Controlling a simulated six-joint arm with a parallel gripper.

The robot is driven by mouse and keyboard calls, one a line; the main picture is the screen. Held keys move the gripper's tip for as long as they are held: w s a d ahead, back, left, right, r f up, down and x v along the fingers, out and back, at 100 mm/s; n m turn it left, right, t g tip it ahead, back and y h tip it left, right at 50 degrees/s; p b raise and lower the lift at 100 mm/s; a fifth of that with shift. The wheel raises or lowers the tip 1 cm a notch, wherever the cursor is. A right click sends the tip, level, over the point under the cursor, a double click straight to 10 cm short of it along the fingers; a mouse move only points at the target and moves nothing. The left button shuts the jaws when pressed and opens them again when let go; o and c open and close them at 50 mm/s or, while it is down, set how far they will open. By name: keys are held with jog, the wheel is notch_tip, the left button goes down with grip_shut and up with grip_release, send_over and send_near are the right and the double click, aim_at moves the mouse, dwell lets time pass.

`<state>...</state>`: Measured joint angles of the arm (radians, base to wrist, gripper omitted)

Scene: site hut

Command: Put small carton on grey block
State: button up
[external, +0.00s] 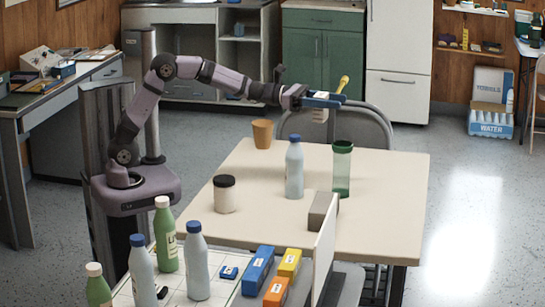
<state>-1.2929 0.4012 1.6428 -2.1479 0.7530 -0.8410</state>
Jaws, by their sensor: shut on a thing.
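On the table (390,190) stand a brown cup (262,134), a blue-capped bottle (294,168), a green tumbler (342,170) and a dark-lidded jar (224,195). Bottles and coloured boxes fill the front surface. The table's right side is clear. A chair back (372,125) rises behind.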

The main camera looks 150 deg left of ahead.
jog(key=w+d+m+t+h, duration=0.1)
jog(key=w+d+m+h, duration=0.1)
jog(key=w+d, duration=0.6)
jog(key=w+d+m+t+h, duration=0.15)
jog(key=w+d, duration=0.25)
jog(key=w, duration=0.8)
notch_tip(320, 180, down, 17)
jog(key=shift+d+r+h, duration=0.15)
jog(key=shift+h, duration=0.3)
jog(key=shift+b, duration=0.45)
jog(key=o, duration=1.1)
jog(key=shift+c, duration=0.2)
